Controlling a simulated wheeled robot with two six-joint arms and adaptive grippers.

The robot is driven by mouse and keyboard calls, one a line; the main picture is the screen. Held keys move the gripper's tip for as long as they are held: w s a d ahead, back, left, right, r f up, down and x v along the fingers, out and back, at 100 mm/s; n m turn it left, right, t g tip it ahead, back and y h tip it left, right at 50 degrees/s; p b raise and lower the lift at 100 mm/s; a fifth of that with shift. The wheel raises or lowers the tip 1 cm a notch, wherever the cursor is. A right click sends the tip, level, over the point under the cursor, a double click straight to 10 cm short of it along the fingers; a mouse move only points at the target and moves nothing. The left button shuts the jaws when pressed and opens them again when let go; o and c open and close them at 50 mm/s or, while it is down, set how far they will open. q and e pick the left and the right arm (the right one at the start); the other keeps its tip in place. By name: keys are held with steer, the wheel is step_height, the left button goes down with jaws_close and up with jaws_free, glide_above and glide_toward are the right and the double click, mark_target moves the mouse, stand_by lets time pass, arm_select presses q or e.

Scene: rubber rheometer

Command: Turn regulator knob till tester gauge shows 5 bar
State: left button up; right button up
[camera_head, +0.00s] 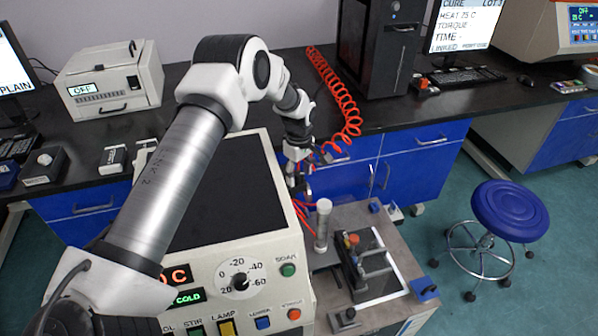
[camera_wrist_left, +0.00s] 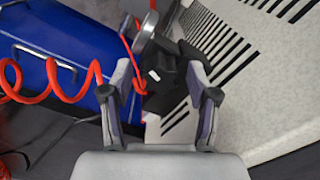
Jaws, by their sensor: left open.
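My left arm reaches across the head view, and its gripper (camera_head: 298,182) points down beside the beige machine with the dial. In the left wrist view, the two fingers of the left gripper (camera_wrist_left: 161,112) are apart. A black regulator body with a knob (camera_wrist_left: 165,88) lies in line with the gap between them; I cannot tell whether the fingers touch it. A silvery round part (camera_wrist_left: 146,32) sits beyond it. In the head view, the gripper hides the regulator. I cannot make out a pressure gauge reading. My right gripper is not in view.
A red coiled hose (camera_head: 337,100) hangs near my left gripper. The beige machine (camera_head: 276,215) has a temperature dial (camera_head: 240,281). A grey bench unit (camera_head: 375,255) stands to its right. A blue stool (camera_head: 509,208) stands on open floor at right.

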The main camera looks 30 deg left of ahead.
arm_select(q)
jaws_close()
steer(key=shift+m, duration=0.3)
steer(key=m, duration=1.1)
steer(key=shift+m+b, duration=0.3)
steer(key=shift+b, duration=0.05)
steer(key=shift+s+m, duration=0.1)
steer(key=shift+m, duration=1.7)
steer(key=shift+d, duration=0.1)
